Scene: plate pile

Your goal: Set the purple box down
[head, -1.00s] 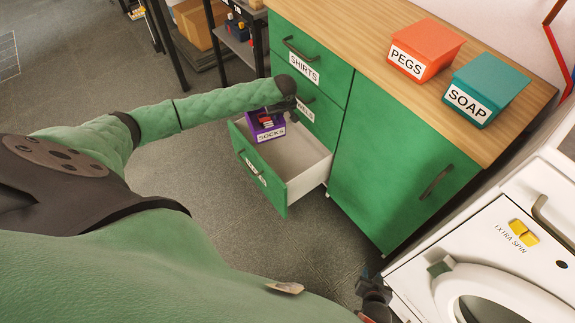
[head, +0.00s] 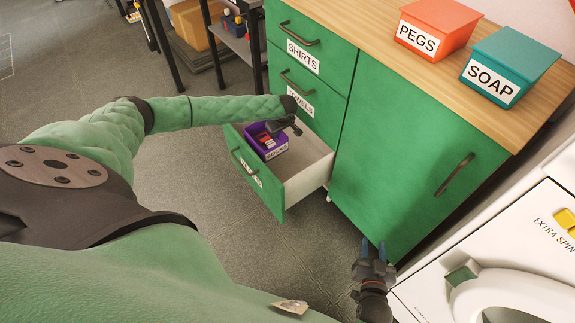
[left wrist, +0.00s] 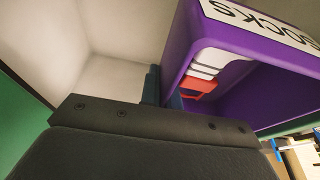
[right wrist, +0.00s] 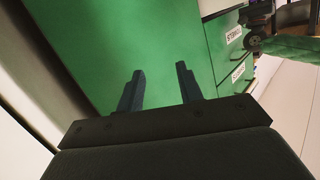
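The purple box (head: 270,143) with a SOCKS label is inside the open bottom drawer (head: 307,180), towards its left end. Red and white items lie in the box. My left gripper (head: 291,124) is at the box's right rim. In the left wrist view the fingers (left wrist: 161,88) stand either side of the purple box's wall (left wrist: 178,55), one inside and one outside, and close on it. Whether the box's underside touches the drawer floor is hidden. My right gripper (head: 374,252) is open and empty in front of the green cupboard door; it also shows in the right wrist view (right wrist: 158,82).
The closed SHIRTS drawer (head: 312,38) and TOWELS drawer (head: 303,82) are above the open one. An orange PEGS box (head: 436,27) and a teal SOAP box (head: 510,65) stand on the wooden top. A white washing machine (head: 510,250) is at the lower right.

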